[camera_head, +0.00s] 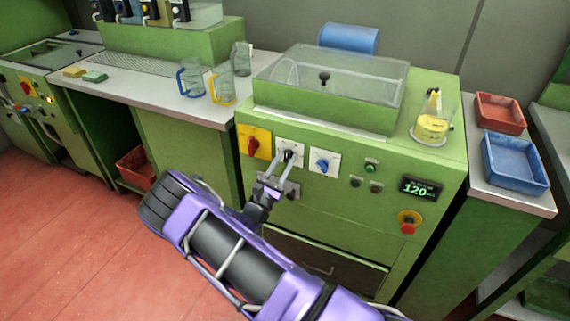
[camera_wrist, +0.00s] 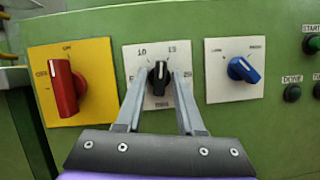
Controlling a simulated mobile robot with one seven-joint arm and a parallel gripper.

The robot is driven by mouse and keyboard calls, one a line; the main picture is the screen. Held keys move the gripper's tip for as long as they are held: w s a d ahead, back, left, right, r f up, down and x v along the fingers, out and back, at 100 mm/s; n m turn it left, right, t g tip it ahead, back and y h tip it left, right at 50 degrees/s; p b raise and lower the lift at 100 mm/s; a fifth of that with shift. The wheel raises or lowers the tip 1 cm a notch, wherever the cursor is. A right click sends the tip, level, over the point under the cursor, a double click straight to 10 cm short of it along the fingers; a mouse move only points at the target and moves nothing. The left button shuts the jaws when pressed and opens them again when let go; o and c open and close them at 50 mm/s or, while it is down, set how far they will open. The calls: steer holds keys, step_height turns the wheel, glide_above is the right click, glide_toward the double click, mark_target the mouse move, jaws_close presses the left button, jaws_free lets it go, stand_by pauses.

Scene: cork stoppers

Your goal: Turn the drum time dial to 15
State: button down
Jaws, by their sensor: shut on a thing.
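The time dial is a black knob (camera_wrist: 158,77) on a white plate (camera_wrist: 133,54) with printed numbers, on the front of the green machine. The marks 10 and 15 show at the upper left and upper right of the knob. Its white pointer line aims roughly straight up, between those two marks. My gripper (camera_wrist: 158,87) has one finger on each side of the knob and is shut on it. In the head view my gripper (camera_head: 279,161) reaches the same plate (camera_head: 298,159), and its fingers partly cover the knob.
A red knob on a yellow plate (camera_wrist: 84,52) sits close on the left. A blue knob (camera_wrist: 243,70) sits on the right. Buttons, a display reading 120 (camera_head: 417,189) and a red stop button (camera_head: 408,229) are further right.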

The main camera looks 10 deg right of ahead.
steer(key=shift+a+m+g+h+b, duration=0.1)
steer(key=shift+m+g+h+b, duration=0.3)
steer(key=shift+m, duration=0.95)
steer(key=shift+m+g+h+b, duration=0.1)
steer(key=shift+m+g+h, duration=0.45)
steer(key=shift+m, duration=0.8)
steer(key=shift+g, duration=0.35)
steer(key=c, duration=0.8)
jaws_free()
steer(key=shift+c, duration=0.2)
steer(key=v, duration=1.7)
steer(key=shift+s, duration=0.15)
steer(key=shift+a, duration=0.1)
